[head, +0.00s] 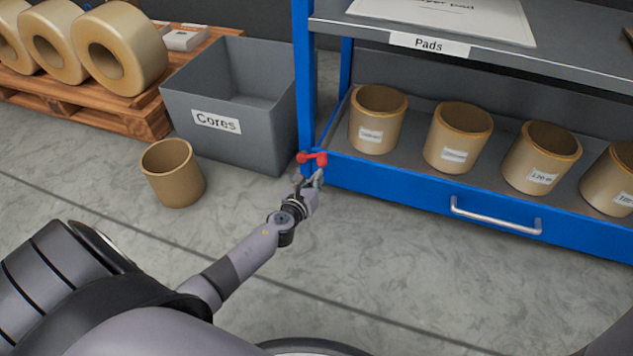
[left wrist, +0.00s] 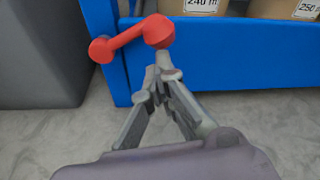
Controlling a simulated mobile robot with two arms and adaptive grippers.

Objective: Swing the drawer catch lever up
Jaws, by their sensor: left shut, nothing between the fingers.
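The red catch lever (head: 313,158) is on the left end of the blue drawer (head: 420,192), by the rack's left post. My left gripper (head: 309,181) is shut and empty, just below the lever. My right gripper is not in view.
A grey Cores bin (head: 232,142) stands left of the rack, with a brown core (head: 172,178) on the floor before it. The drawer holds several cardboard cores and has a metal handle (head: 495,219). A pallet of tape rolls (head: 130,112) is at the back left.

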